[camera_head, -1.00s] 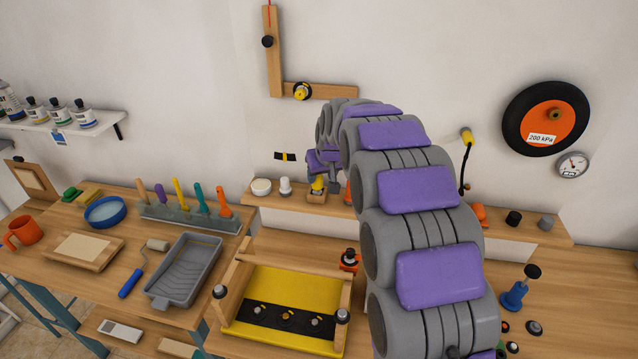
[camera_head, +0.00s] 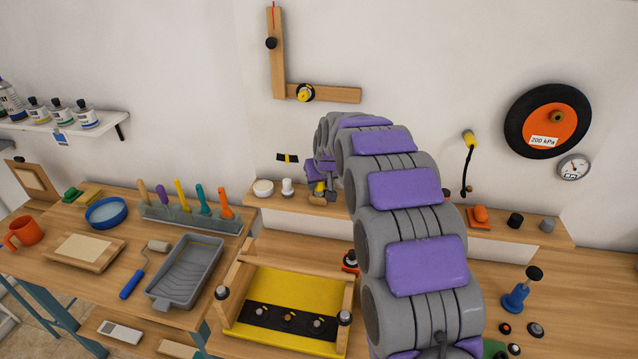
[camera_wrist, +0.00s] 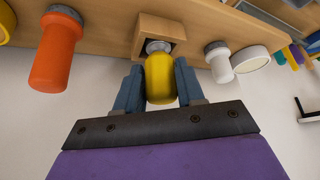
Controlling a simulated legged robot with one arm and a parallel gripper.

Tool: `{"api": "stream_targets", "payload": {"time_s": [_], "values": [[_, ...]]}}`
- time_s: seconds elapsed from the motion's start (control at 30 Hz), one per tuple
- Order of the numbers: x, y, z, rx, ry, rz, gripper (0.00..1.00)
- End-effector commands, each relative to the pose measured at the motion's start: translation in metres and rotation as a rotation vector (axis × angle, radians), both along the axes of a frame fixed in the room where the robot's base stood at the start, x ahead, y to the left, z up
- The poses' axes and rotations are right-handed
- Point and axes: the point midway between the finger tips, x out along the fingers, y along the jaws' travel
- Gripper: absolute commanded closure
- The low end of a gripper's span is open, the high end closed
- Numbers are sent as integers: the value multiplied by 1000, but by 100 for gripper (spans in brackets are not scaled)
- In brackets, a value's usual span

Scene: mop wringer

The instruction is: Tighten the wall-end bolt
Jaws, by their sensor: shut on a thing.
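My gripper (camera_wrist: 160,90) is shut on a yellow cylinder (camera_wrist: 159,79), with one blue-grey finger on each side. A metal collar joins the cylinder's end at a wooden block (camera_wrist: 146,31) on the shelf; I cannot tell if it is still seated there. In the head view the yellow cylinder (camera_head: 319,187) is small beside my wrist at the shelf. A yellow tray (camera_head: 290,290) in a wooden frame on the bench has a black strip with several bolt heads (camera_head: 288,317). I cannot tell which bolt is the wall-end one.
An orange-handled thing (camera_wrist: 57,50) and a white one (camera_wrist: 221,61) flank the block on the shelf. A paint tray (camera_head: 187,270) is left of the yellow tray. A wooden L-shaped bracket (camera_head: 330,93) and a wheel (camera_head: 548,121) are on the wall. My arm hides part of the shelf.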

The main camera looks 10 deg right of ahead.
Motion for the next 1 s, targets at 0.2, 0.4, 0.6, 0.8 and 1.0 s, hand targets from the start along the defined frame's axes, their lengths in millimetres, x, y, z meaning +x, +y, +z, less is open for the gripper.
{"api": "stream_targets", "payload": {"time_s": [0.2,0.4,0.6,0.8,1.0], "values": [[0,1,0,1,0,0,94],[0,1,6,1,-1,0,94],[0,0,15,0,-3,0,94],[1,0,25,1,-4,0,94],[1,0,34,1,-3,-1,94]]}}
